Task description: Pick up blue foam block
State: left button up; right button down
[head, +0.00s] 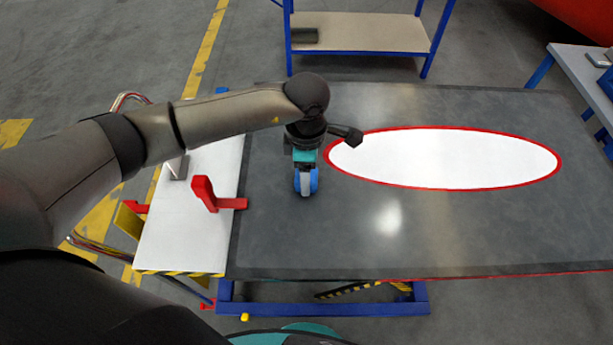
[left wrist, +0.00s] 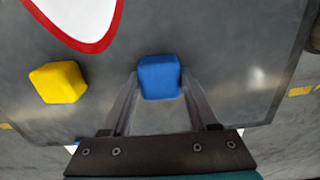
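The blue foam block (left wrist: 160,77) sits between the fingertips of my left gripper (left wrist: 160,84) in the left wrist view. The fingers stand apart on either side of it, with what look like narrow gaps; contact is not clear. In the head view my left gripper (head: 306,184) points down at the dark tabletop, and blue parts of the block (head: 314,181) show beside a finger. The block appears to rest on the table. My right gripper is not in view.
A yellow block (left wrist: 58,82) lies left of the blue one in the left wrist view. A white oval with a red rim (head: 445,158) marks the dark table (head: 330,240). A red bracket (head: 207,193) stands on the white panel (head: 185,240) at left. The tabletop's front right is clear.

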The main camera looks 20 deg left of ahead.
pick_arm(q)
jog(key=c, duration=0.7)
jog(key=shift+c, duration=0.2)
